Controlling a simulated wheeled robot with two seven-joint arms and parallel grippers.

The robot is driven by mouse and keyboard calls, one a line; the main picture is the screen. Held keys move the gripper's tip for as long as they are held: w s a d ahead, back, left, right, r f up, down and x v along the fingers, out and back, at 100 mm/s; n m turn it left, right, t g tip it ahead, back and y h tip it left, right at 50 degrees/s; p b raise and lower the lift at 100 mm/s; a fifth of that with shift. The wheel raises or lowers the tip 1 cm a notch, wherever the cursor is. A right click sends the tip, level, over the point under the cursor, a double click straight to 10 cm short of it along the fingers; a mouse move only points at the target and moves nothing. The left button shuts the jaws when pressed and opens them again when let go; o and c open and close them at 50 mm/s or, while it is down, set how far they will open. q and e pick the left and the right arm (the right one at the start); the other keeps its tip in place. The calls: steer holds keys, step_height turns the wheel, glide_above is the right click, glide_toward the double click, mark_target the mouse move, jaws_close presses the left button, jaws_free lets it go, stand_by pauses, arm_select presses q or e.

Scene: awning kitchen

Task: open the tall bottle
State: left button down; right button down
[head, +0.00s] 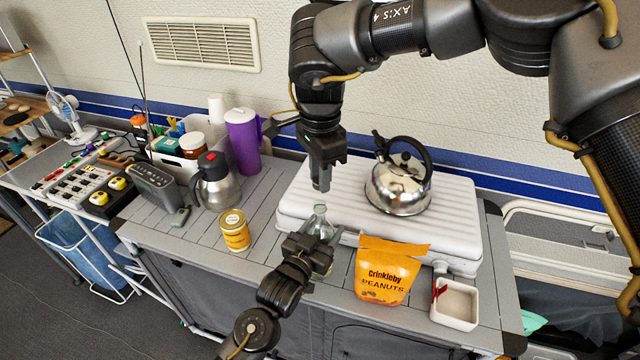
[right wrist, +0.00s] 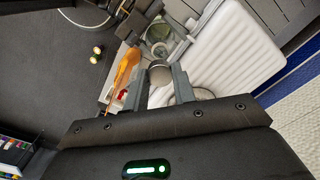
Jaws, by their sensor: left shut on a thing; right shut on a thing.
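The tall bottle (head: 320,221) is clear glass and stands upright at the front edge of the white ribbed case. My left gripper (head: 316,245) is shut around its body from the front; its lower part is mostly hidden. My right gripper (head: 321,186) points down just above the bottle's neck. In the right wrist view the right gripper (right wrist: 160,80) is shut on a round grey cap (right wrist: 159,72). The bottle (right wrist: 158,34) shows beyond the cap as a greenish glass round, with a gap between them. The cap is barely visible in the head view.
A steel kettle (head: 401,182) stands on the white case (head: 455,225) to the right. An orange peanuts bag (head: 385,272) and a white dish (head: 455,303) are at the front right. A yellow can (head: 235,231), steel jug (head: 218,183) and purple pitcher (head: 243,140) stand left.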

arm_select(q)
steer(key=shift+c, duration=1.6)
jaws_free()
arm_select(e)
steer(key=shift+r, duration=0.1)
step_height(320, 180, down, 2)
steer(key=shift+f+b, duration=0.1)
steer(key=shift+b, duration=0.95)
arm_select(q)
steer(key=v, duration=1.2)
